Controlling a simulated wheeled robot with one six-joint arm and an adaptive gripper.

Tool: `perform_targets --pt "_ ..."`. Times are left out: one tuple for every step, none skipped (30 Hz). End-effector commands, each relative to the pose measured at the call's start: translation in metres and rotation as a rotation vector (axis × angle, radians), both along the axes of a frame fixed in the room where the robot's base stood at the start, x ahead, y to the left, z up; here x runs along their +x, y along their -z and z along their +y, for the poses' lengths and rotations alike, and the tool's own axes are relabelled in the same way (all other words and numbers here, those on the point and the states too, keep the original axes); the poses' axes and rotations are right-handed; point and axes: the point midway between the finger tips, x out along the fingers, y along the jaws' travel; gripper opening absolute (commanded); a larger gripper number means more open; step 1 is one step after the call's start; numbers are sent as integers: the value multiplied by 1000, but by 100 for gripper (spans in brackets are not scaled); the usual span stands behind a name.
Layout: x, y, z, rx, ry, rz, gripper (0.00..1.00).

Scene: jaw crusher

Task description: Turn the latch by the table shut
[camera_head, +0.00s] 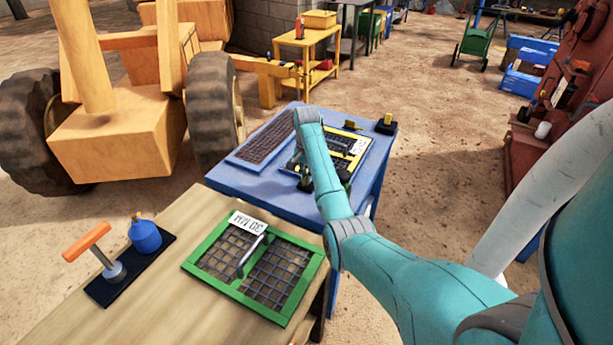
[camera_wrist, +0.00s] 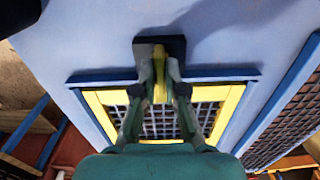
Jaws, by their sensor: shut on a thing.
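In the wrist view a latch with a yellow knob on a black plate (camera_wrist: 142,46) sits at the edge of a yellow-framed mesh panel (camera_wrist: 228,105). My gripper (camera_wrist: 160,68) is shut on the latch's yellow part, one finger on either side. The fingers hide much of the latch, so its exact angle cannot be told. In the head view the yellow-framed panel (camera_head: 357,146) lies on a blue table (camera_head: 240,183). My arm reaches over it and hides most of the gripper and the held latch there.
A dark mesh panel (camera_head: 262,138) lies left of the yellow frame. A black block with a yellow top (camera_head: 386,125) stands at the table's far right corner. The nearer wooden table (camera_head: 165,300) holds a green-framed mesh (camera_head: 205,278), a blue bottle (camera_head: 145,236) and an orange-handled tool (camera_head: 86,242).

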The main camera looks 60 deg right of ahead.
Motion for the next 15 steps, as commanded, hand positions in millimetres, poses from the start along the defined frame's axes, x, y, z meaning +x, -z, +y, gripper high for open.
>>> perform_targets --pt "0 1 1 2 2 1 0" --pt "0 1 1 2 3 1 0" --pt "0 1 1 2 3 1 0" --pt "0 1 1 2 3 1 0" --pt "0 1 1 2 3 1 0" --pt "0 1 1 2 3 1 0" --pt "0 1 1 2 3 1 0" --pt "0 1 1 2 3 1 0" --pt "0 1 1 2 3 1 0" --pt "0 1 1 2 3 1 0" --pt "0 1 1 2 3 1 13" --pt "0 1 1 2 3 1 23" --pt "0 1 1 2 3 1 30" --pt "0 1 1 2 3 1 35" --pt "0 1 1 2 2 1 35"
